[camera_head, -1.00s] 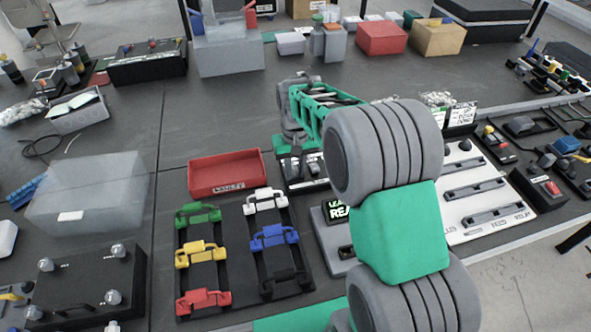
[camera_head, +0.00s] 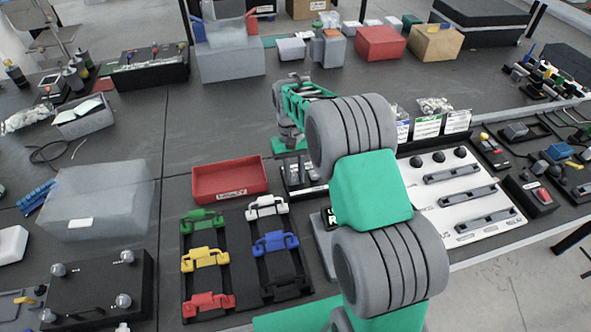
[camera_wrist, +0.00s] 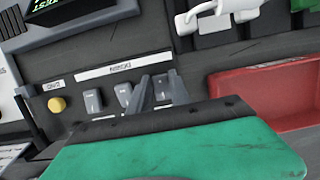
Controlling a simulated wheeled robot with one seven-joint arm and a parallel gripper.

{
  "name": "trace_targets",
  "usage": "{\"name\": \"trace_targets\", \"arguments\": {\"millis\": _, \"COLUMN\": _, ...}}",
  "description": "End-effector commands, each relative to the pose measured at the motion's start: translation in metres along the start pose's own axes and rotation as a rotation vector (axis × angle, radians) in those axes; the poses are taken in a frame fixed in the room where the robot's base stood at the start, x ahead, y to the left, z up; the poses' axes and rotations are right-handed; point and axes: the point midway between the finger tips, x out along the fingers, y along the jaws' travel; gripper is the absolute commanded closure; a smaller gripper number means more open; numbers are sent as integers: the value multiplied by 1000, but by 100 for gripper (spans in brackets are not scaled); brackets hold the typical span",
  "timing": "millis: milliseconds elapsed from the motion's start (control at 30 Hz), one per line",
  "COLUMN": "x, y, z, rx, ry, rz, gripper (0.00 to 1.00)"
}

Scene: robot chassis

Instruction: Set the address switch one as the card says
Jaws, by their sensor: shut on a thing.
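In the wrist view, a dark panel holds a row of grey rocker-like switches (camera_wrist: 93,100) below a white label strip (camera_wrist: 103,70). A yellow round button (camera_wrist: 57,104) is at the left end of the row. My gripper (camera_wrist: 160,90) is shut on a grey switch at the right of the row, which its fingers largely hide. In the head view, the panel (camera_head: 313,190) stands right of the red tray, with my green and grey arm reaching over it. White cards (camera_head: 428,126) stand behind the white board; their text is too small to read.
A red tray (camera_head: 230,180) is left of the panel. A rack with coloured handled clips (camera_head: 205,257) lies in front of it. A display with green letters (camera_wrist: 52,8) is close by. The white slotted board (camera_head: 470,195) is to the right. Open table lies behind the panel.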

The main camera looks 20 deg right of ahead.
Motion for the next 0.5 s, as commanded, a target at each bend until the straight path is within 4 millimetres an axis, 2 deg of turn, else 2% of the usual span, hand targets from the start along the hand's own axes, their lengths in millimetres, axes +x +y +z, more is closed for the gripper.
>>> {"name": "trace_targets", "arguments": {"millis": 33, "x": -5, "y": 0, "z": -2, "rx": -1, "ry": -32, "rz": 0, "gripper": 100}}
{"name": "trace_targets", "arguments": {"millis": 200, "x": -4, "y": 0, "z": -5, "rx": -1, "ry": -136, "rz": 0, "gripper": 100}}
{"name": "trace_targets", "arguments": {"millis": 500, "x": -3, "y": 0, "z": -6, "rx": -1, "ry": -183, "rz": 0, "gripper": 100}}
